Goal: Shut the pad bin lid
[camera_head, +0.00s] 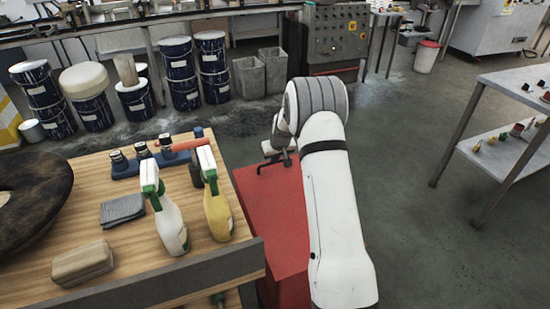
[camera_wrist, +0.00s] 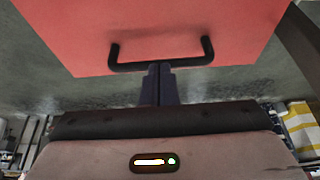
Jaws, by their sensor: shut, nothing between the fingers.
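The pad bin (camera_head: 285,288) is a red box beside the wooden bench, partly hidden by my arm. Its red lid (camera_head: 268,205) looks roughly flat in the head view; I cannot tell whether a gap remains under it. The lid (camera_wrist: 200,22) fills the top of the wrist view, with a black bar handle (camera_wrist: 190,62) near its edge. My gripper (camera_wrist: 158,67) is shut and empty, its fingertips overlapping the middle of the handle bar; contact is unclear. In the head view my gripper (camera_head: 276,155) is at the lid's far end, small and partly hidden.
Drums (camera_head: 180,75) and grey bins (camera_head: 249,77) stand behind. A metal table (camera_head: 510,90) is at the right, with open floor before it.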

